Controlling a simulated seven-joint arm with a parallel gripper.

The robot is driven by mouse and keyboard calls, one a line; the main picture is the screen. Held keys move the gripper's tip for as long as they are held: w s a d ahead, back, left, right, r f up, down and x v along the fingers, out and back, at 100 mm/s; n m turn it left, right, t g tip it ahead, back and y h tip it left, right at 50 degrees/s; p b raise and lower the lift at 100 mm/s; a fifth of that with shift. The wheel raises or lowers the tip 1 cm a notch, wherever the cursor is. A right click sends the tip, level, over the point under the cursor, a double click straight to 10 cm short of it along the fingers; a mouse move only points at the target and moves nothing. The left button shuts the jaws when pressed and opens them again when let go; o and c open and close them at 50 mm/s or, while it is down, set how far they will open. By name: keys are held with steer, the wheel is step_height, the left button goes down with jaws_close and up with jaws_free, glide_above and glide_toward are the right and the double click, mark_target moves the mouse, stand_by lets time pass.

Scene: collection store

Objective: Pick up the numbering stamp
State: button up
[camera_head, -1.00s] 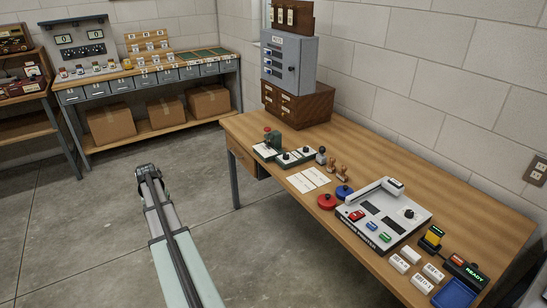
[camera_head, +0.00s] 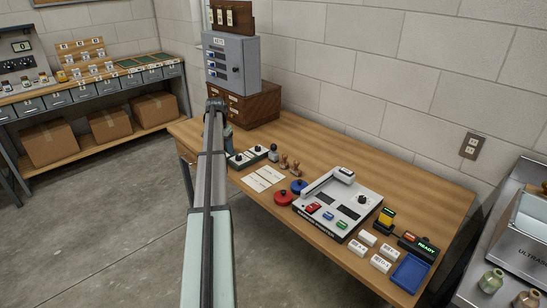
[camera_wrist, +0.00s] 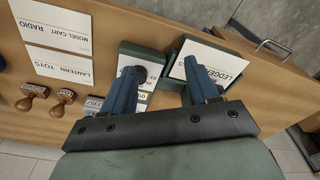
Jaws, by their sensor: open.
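What looks like the numbering stamp (camera_head: 273,154), small and grey with a dark knob, stands on the wooden desk (camera_head: 330,160) beside two wood-handled stamps (camera_head: 290,165). In the wrist view a small plate with digits (camera_wrist: 94,103) shows beside the wooden stamps, partly hidden by my gripper. I cannot be sure it is the same thing. My gripper (camera_wrist: 163,82) is open, its two blue fingers apart over green-framed white cards (camera_wrist: 141,62), one marked LEDGER. Nothing is clearly held. In the head view my arm hides part of this area.
Paper labels (camera_head: 264,178), red and blue round pads (camera_head: 283,197) and a number-printing machine (camera_head: 338,203) lie to the right. A grey key cabinet (camera_head: 230,63) on a wooden drawer unit (camera_head: 254,107) stands behind. A blue tray (camera_head: 411,272) is at the near right.

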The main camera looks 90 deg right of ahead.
mark_target(274, 151)
steer(key=s+d+r+m, duration=0.1)
steer(key=s+d+r, duration=0.1)
steer(key=s, duration=0.5)
steer(key=s+d+r+m, duration=0.1)
steer(key=s+d+r, duration=0.2)
steer(key=s, duration=0.4)
steer(key=s+d+r+m, duration=0.2)
steer(key=s, duration=0.5)
steer(key=f, duration=0.8)
steer(key=shift+s+d+f, duration=0.3)
steer(key=shift+s+d, duration=0.1)
steer(key=shift+f, duration=2.65)
steer(key=shift+r, duration=0.1)
steer(key=c, duration=0.9)
steer(key=shift+o, duration=0.2)
step_height(274, 151, up, 10)
